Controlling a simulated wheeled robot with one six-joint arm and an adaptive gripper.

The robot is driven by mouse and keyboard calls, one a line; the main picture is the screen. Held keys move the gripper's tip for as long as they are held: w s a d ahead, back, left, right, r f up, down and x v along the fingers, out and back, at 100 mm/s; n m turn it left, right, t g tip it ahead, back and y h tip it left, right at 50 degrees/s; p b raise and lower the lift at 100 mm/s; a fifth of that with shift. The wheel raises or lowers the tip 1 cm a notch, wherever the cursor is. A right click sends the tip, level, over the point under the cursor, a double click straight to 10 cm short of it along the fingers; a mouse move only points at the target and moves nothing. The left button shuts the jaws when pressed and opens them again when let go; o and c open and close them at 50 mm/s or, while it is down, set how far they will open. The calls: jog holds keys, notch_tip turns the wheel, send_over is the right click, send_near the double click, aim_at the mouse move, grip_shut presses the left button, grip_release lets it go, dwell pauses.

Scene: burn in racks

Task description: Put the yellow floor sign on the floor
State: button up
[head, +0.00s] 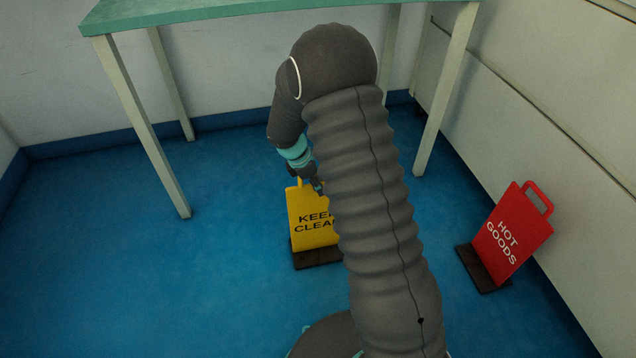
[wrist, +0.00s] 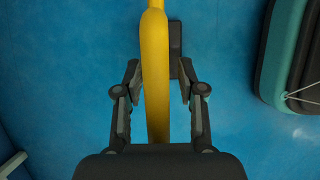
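The yellow floor sign (head: 309,222) reads "KEEP CLEAR" and stands upright on a dark base, which looks to be on the blue floor (head: 235,235). My arm hides its right edge and part of its top. My gripper (head: 317,186) is at the top of the sign, at its handle. In the wrist view the yellow handle (wrist: 155,75) runs between the two fingers of my gripper (wrist: 159,85). The fingers are apart, with blue floor showing between them and the handle on both sides. Part of the sign's dark base (wrist: 176,40) shows beyond.
A red "HOT GOODS" sign (head: 508,235) stands on a dark base at the right, near the pale wall panel (head: 590,150). A green-topped table (head: 200,10) with pale legs stands behind. The floor left of the yellow sign is clear.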

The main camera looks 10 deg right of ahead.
jog(key=shift+r, duration=0.15)
jog(key=p+v, duration=0.1)
jog(key=v, duration=1.1)
jog(key=s+d+r+m+t+y, duration=0.2)
jog(key=s+d+r+m, duration=0.2)
jog(key=s+r+m, duration=0.7)
jog(key=s+r+m+t+y, duration=0.1)
jog(key=s+r+m, duration=0.2)
jog(key=s, duration=0.6)
jog(key=s+r+m+t+y, duration=0.1)
jog(key=s+r+m, duration=0.3)
jog(key=s, duration=0.6)
jog(key=shift+s+d+r+t, duration=0.35)
jog(key=shift+r+t, duration=0.3)
jog(key=shift+t, duration=0.15)
jog(key=shift+d, duration=0.15)
